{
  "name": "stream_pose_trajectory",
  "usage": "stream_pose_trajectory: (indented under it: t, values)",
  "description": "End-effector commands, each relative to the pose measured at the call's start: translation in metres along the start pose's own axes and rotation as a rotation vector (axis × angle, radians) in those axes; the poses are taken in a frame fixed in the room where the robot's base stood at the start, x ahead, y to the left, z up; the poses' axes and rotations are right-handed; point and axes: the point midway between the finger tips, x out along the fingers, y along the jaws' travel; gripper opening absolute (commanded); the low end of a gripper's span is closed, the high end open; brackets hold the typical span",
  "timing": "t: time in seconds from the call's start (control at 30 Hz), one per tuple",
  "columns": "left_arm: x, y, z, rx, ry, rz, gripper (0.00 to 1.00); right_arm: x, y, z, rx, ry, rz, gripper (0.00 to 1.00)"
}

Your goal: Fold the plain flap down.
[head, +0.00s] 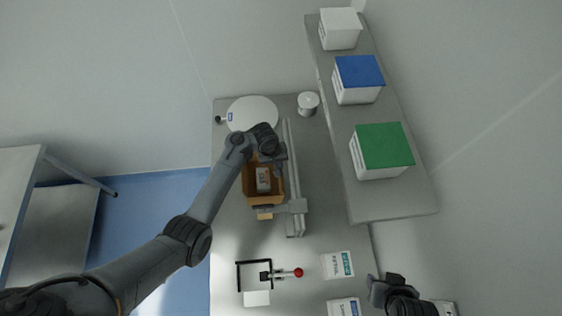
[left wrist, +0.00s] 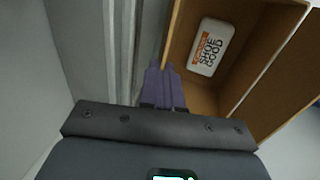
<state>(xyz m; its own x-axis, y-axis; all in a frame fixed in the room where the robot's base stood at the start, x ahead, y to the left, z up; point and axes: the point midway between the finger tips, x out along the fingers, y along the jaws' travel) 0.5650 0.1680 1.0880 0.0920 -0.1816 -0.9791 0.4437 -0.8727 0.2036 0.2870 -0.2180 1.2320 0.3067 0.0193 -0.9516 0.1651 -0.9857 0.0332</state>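An open brown carton (head: 248,188) stands on the bench, held beside a grey rail. A white item printed "SHOE GOOD" lies inside it, seen in the left wrist view (left wrist: 208,47). A plain brown flap (left wrist: 284,88) stands out from the carton's edge at the right of that view; a small flap edge (head: 265,216) shows at the carton's near end. My left gripper (left wrist: 165,72) has its fingers together with nothing seen between them, over the carton's rail-side edge. Contact cannot be told. My right gripper (head: 378,288) is apart, right of the bench; its fingers are unclear.
A grey rail (head: 292,150) with a clamp (head: 294,206) runs along the carton's right side. A white disc (head: 252,112) and a white roll (head: 308,102) are at the back. A red-knobbed lever tool (head: 282,273) is in front. A raised shelf (head: 400,205) bears boxes.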

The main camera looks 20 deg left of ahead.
Motion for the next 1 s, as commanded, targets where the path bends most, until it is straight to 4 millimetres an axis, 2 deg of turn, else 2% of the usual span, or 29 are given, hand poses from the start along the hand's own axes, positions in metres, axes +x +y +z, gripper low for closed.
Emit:
stream_pose_trajectory:
  t: [0.5,1.0]
  values:
    - [0.000,-0.024,0.000,0.001,0.001,0.345,0.00,0.000,-0.001,0.000,0.003,0.000,-0.003,0.43]
    - [0.001,-0.029,0.000,0.004,0.001,0.418,0.00,0.000,0.001,0.001,-0.005,-0.002,0.004,0.43]
